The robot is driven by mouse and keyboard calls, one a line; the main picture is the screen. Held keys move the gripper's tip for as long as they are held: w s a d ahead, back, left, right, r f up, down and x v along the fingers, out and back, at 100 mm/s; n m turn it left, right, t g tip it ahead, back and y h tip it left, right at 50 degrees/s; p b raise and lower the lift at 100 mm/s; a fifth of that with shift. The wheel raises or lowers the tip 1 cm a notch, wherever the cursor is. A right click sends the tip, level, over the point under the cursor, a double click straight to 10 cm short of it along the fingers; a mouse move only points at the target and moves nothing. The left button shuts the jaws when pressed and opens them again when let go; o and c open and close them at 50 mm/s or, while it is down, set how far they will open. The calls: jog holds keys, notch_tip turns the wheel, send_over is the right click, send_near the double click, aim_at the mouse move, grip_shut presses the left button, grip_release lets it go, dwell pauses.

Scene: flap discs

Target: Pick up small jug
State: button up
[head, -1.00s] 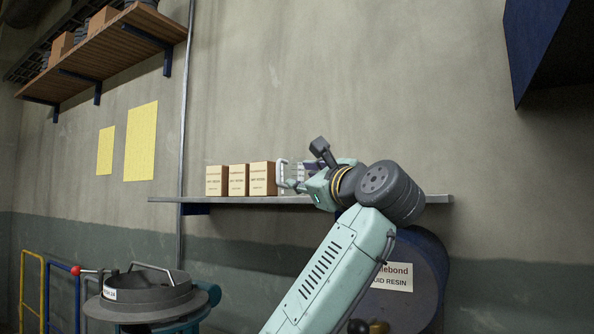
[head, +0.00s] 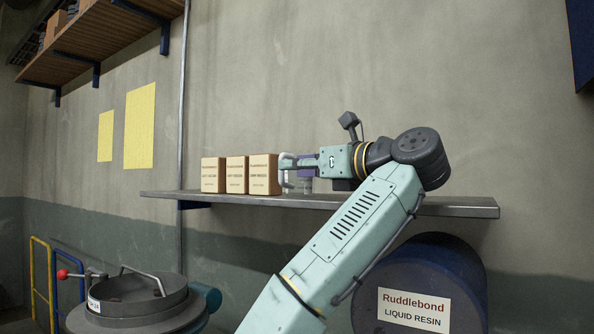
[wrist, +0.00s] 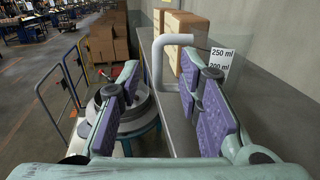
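The small jug (wrist: 221,62) is clear, with a pale handle and a white label reading 250 ml and 200 ml. It stands on the grey wall shelf (wrist: 240,104). In the head view only its pale handle side (head: 287,180) shows clearly, beside my gripper (head: 287,164), which hides part of it. In the wrist view my gripper (wrist: 161,75) is open, its purple pads wide apart. The handle appears between the fingertips, closer to the right finger. The right finger overlaps the jug's body. I cannot tell whether it touches.
Several tan boxes (head: 237,175) stand in a row on the shelf left of the jug. A blue drum (head: 370,272) labelled liquid resin is below the shelf. A round grey vessel (head: 130,305) is at lower left. The shelf's right end is bare.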

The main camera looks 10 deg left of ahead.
aim_at(281, 181)
jog(key=x, duration=0.1)
jog(key=p+x, duration=0.1)
jog(key=x, duration=0.1)
jog(key=f+p+x, duration=0.1)
jog(key=x, duration=0.1)
jog(key=shift+s+a, duration=0.15)
jog(key=shift+c, duration=0.3)
grip_shut()
